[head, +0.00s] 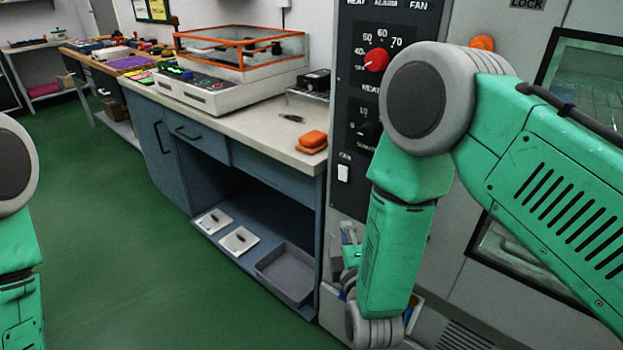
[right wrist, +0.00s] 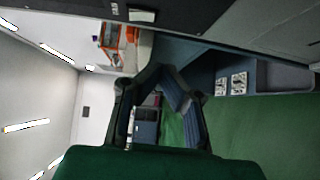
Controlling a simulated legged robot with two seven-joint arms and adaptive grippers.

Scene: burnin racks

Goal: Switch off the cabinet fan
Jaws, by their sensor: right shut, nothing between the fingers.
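The dark control panel (head: 352,110) of the cabinet stands right of the workbench in the head view. Low on it, under a "FAN" label, is a small white rocker switch (head: 343,173). The switch also shows at the top of the right wrist view (right wrist: 141,15). I cannot tell which way it is set. My right gripper (right wrist: 162,75) is shut and empty in the right wrist view, apart from the switch. In the head view my right arm hangs in front of the panel's right part, and I cannot make out the fingers. My left gripper is out of view.
A red knob (head: 376,60) and a black knob (head: 369,129) sit above the switch. Green floor is open at left.

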